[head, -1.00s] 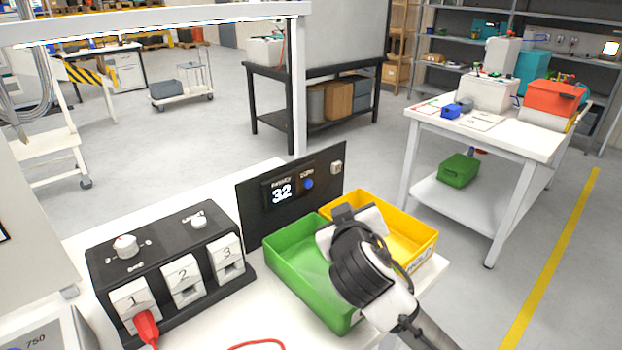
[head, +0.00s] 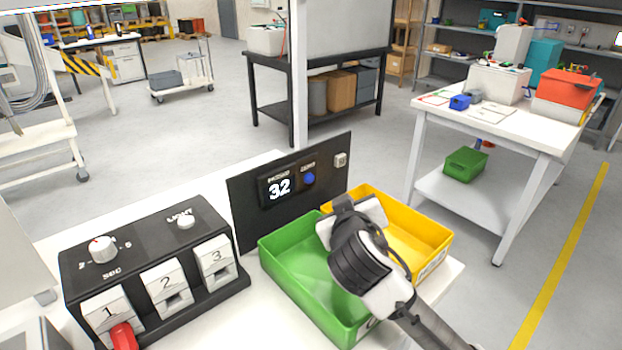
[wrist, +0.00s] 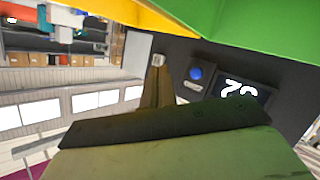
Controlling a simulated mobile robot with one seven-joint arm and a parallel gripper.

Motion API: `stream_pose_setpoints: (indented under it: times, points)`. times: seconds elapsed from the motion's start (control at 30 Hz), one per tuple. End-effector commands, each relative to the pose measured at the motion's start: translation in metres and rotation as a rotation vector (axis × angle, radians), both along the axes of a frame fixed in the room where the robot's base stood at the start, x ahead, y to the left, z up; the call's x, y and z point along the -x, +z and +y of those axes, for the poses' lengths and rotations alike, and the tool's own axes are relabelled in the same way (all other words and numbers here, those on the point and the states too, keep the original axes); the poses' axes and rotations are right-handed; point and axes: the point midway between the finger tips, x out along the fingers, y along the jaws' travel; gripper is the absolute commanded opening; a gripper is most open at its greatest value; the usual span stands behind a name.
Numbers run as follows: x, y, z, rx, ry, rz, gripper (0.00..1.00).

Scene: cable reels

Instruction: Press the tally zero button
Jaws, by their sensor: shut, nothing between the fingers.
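A black upright panel (head: 252,222) stands at the back of the white bench. It carries a display (head: 280,187) reading 32 and a round blue button (head: 309,179) to its right, under a small label too blurred to read surely. My gripper (head: 343,203) is over the green and yellow bins, in front of the panel and apart from the button. In the wrist view the button (wrist: 196,72) and the display (wrist: 245,92) show upside down, right of my shut gripper (wrist: 157,78). My fingers hold nothing; in the head view their tips are mostly hidden by the hand.
The green bin (head: 283,283) and yellow bin (head: 440,238) stand before the panel, below my gripper. A small pale square fitting (head: 340,160) is at the panel's upper right. A black box (head: 140,250) with numbered slots and a red plug (head: 124,337) stands at left.

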Motion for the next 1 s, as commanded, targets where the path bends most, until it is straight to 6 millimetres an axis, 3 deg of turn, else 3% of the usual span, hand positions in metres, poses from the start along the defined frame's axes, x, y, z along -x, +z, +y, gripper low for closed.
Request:
stream_pose_setpoints:
  times: [0.5, 1.0]
  points:
    - [-0.048, 0.0, 0.048, -0.001, 0.002, 0.0, 0.0]
    - [-0.055, 0.0, 0.056, 0.001, 0.0, 0.0, 0.0]
